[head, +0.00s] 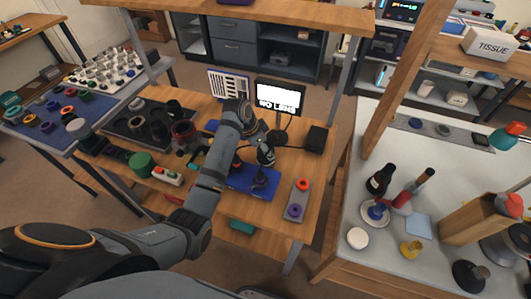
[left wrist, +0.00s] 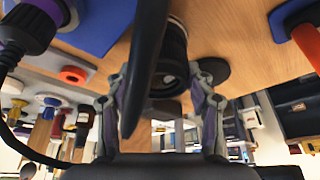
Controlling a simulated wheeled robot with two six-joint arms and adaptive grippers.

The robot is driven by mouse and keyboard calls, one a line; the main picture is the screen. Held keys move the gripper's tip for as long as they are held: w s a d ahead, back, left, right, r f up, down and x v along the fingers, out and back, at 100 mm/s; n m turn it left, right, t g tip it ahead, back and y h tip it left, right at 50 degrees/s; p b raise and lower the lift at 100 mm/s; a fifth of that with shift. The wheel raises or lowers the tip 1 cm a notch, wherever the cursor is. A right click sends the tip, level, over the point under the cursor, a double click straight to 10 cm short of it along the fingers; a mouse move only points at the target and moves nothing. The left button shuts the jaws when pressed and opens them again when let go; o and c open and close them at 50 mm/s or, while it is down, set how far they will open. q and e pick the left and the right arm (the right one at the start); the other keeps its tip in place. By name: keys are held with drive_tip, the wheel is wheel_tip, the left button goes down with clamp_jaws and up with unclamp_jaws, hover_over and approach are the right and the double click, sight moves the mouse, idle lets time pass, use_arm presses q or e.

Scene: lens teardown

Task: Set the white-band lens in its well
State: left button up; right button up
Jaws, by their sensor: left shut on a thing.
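My left gripper (head: 265,152) is over the wooden bench, in front of the small monitor. In the left wrist view its two fingers (left wrist: 165,100) are closed on either side of a dark cylindrical lens (left wrist: 174,45). A black cable or strap crosses in front of the lens, so part of it is hidden. My right gripper is not in view.
A blue mat (head: 238,184) holds a dark, purple-ringed part (head: 260,177). Right of it lies a grey strip (head: 299,198) with a red ring (head: 303,184) and a purple ring (head: 294,210). The monitor (head: 280,97) and a black box (head: 316,138) stand behind. A green cylinder (head: 141,164) is front left.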

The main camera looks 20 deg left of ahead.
use_arm(q)
drive_tip(key=shift+w+r, duration=0.1)
drive_tip(key=shift+r, duration=0.15)
wheel_tip(320, 180, up, 2)
drive_tip(key=shift+r+b, duration=0.15)
drive_tip(key=shift+b, duration=0.35)
drive_tip(key=s+a+r+b, duration=0.1)
drive_tip(key=s+a+r, duration=0.8)
drive_tip(key=a+r, duration=0.1)
drive_tip(key=shift+s+b, duration=0.35)
drive_tip(key=shift+s, duration=0.05)
